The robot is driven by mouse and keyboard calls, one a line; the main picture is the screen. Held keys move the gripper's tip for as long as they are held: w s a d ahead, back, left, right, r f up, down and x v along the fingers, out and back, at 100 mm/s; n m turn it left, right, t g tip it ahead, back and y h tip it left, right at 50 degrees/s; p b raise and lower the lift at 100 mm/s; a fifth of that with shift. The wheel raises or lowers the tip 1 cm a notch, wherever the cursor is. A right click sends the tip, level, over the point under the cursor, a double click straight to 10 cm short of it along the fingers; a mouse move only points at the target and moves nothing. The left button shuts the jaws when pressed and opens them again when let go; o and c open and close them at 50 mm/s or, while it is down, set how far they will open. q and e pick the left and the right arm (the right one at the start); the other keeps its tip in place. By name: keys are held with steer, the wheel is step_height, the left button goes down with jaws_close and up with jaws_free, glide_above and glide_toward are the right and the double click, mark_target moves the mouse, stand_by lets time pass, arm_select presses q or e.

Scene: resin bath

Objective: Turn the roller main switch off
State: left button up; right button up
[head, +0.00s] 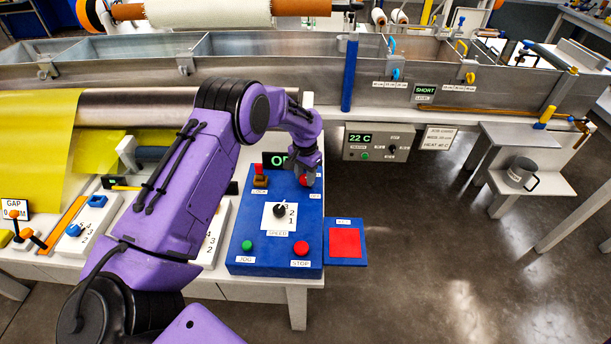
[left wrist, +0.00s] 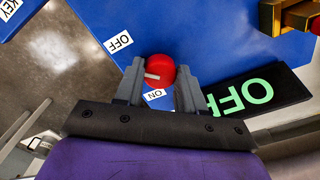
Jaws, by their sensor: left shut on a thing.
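The main switch is a round red knob (left wrist: 160,68) on the blue control panel (head: 240,240). In the left wrist view its white pointer line points left, between the OFF label (left wrist: 118,41) and the ON label (left wrist: 155,95), more toward OFF. The knob also shows in the head view (head: 306,181), partly hidden by my gripper. My left gripper (left wrist: 158,80) is shut on the knob, one finger on each side. My right gripper is not in view.
The panel also has a brass key lock (head: 260,181), a black speed dial (head: 279,210), a green JOG button (head: 247,245) and a red STOP button (head: 301,248). A red pad (head: 345,242) lies at right. A metal bath (head: 290,85) stands behind.

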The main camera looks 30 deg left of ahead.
mark_target(305, 177)
arm_select(q)
steer(key=shift+m, duration=0.6)
steer(key=o, duration=1)
steer(key=shift+o, duration=0.2)
step_height(305, 177, up, 10)
steer(key=b, duration=0.2)
steer(key=shift+r, duration=0.25)
steer(key=shift+w, duration=0.1)
